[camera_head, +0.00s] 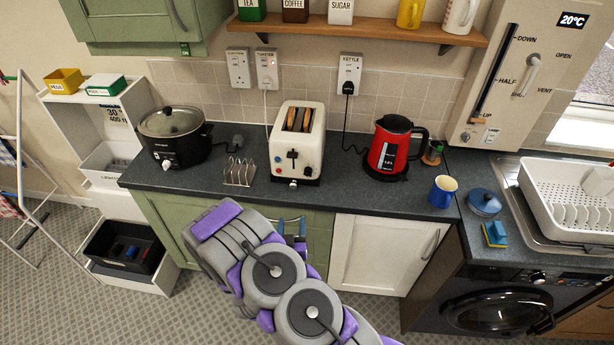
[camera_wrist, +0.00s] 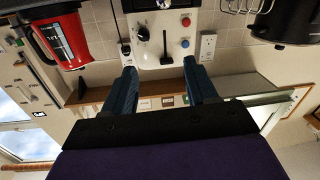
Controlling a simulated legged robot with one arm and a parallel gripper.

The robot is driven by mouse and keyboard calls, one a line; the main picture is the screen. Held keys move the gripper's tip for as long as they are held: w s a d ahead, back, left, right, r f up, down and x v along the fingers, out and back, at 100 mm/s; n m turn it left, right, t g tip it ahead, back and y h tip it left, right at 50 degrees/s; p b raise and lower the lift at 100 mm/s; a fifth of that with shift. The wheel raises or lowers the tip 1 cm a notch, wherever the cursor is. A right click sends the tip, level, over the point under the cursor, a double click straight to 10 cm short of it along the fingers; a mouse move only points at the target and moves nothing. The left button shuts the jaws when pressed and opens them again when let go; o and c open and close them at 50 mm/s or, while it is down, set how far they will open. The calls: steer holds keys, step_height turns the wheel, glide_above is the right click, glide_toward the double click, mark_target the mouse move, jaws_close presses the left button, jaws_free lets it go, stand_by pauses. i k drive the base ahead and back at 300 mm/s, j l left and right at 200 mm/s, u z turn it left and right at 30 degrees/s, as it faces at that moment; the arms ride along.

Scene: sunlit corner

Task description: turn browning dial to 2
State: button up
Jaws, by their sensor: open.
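The white toaster (camera_head: 311,149) stands on the dark counter with brown bread in its slots. In the wrist view, which is upside down, its white front (camera_wrist: 155,18) shows a black round dial (camera_wrist: 143,33), a black lever in a slot (camera_wrist: 167,45), a red button (camera_wrist: 186,21) and a blue button (camera_wrist: 186,44). The dial's number marks are too small to read. My gripper (camera_wrist: 163,85) is open and empty, its two blue fingers apart and pointing toward the toaster front. In the head view my gripper (camera_head: 292,226) is low in front of the counter edge, apart from the toaster.
A wire toast rack (camera_head: 239,172) and black slow cooker (camera_head: 172,138) stand left of the toaster. A red kettle (camera_head: 389,148) and blue mug (camera_head: 442,191) stand to the right. A shelf (camera_head: 390,30) hangs above. The counter between toaster and kettle is clear.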

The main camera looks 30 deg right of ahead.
mark_target(308, 171)
steer(key=k+j, duration=0.4)
steer(key=k, duration=0.15)
steer(key=l+z, duration=0.1)
steer(key=z, duration=0.3)
steer(key=i+z, duration=0.1)
steer(key=z, duration=0.3)
steer(key=i+l+z, duration=0.1)
steer(key=z, duration=0.3)
